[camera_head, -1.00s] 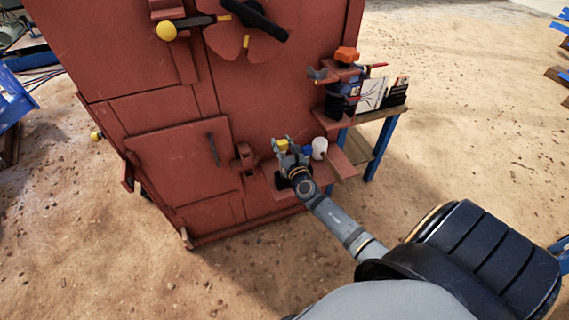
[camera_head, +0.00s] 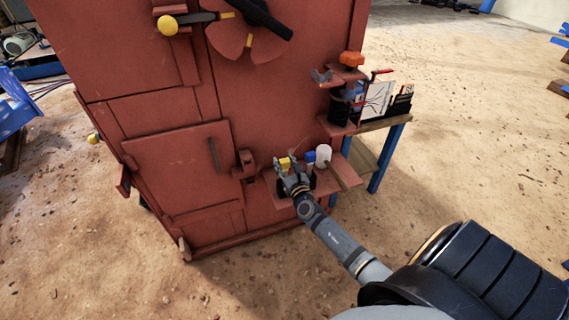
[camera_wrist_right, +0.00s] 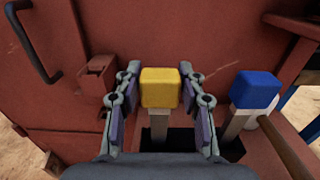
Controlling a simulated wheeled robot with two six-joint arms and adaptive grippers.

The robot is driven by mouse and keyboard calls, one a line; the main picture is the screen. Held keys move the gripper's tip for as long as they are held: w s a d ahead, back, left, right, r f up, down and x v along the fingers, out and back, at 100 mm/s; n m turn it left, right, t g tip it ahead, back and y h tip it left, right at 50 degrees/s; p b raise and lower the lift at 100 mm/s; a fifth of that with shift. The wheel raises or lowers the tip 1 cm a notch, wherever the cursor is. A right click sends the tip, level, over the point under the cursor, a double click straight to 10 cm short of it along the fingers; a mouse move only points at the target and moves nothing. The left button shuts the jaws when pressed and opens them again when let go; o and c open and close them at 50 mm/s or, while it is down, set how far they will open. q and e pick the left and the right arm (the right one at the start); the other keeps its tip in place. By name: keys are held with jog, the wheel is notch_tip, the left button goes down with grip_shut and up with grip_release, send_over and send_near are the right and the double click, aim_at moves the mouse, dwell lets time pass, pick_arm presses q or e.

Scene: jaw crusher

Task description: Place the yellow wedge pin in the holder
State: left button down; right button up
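The yellow wedge pin (camera_wrist_right: 160,88) stands upright, its yellow block head on top and its pale shank going down to the dark slotted holder (camera_wrist_right: 180,142). In the head view the yellow head (camera_head: 285,163) shows at my right fingertips. My right gripper (camera_wrist_right: 160,80) has its fingers spread on either side of the head, with hardly any gap at the tips; it looks open. It also shows in the head view (camera_head: 292,170). The shank's lower end is hidden, so its depth in the holder cannot be seen. My left gripper is not in view.
A blue-headed pin (camera_wrist_right: 256,90) stands close to the right in the same holder. A white cylinder (camera_head: 323,155) is beside it on the small red shelf (camera_head: 342,170). The red crusher wall (camera_head: 130,60) rises behind. A side table (camera_head: 380,130) holds tools.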

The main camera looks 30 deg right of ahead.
jog(key=shift+o, duration=1)
jog(key=shift+r, duration=0.2)
jog(key=v, duration=1.2)
jog(key=shift+f, duration=0.1)
